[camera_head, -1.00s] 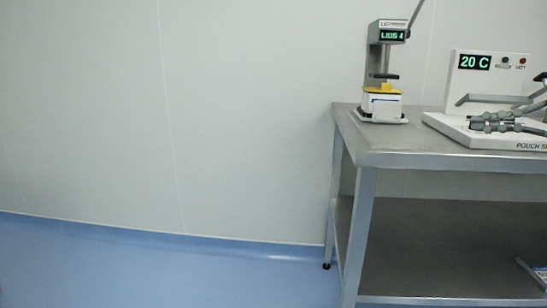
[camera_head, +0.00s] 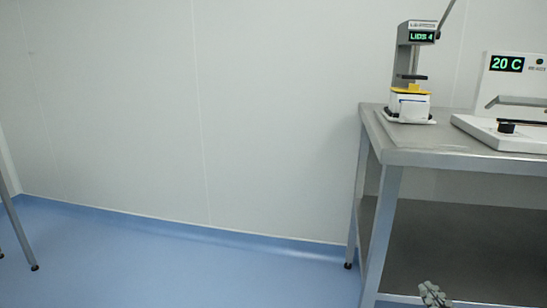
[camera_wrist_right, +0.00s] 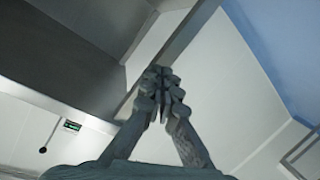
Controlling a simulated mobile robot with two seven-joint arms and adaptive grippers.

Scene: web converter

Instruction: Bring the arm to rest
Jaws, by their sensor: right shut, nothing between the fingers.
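My right gripper (camera_head: 433,294) shows at the bottom edge of the head view, low in front of the steel table (camera_head: 440,158). It is shut and empty, and most of it is cut off by the frame. In the right wrist view its grey fingers (camera_wrist_right: 160,82) meet at their tips with nothing between them. The table's underside and a leg show beyond them there. My left gripper is not in view.
On the table stand a lid press (camera_head: 416,75) marked "LIDS 4" with a white and yellow container (camera_head: 408,104) in it, and a pouch sealer (camera_head: 510,100) reading "20 C". The blue floor (camera_head: 190,265) left of the table is clear. Thin metal legs (camera_head: 18,235) stand at the far left.

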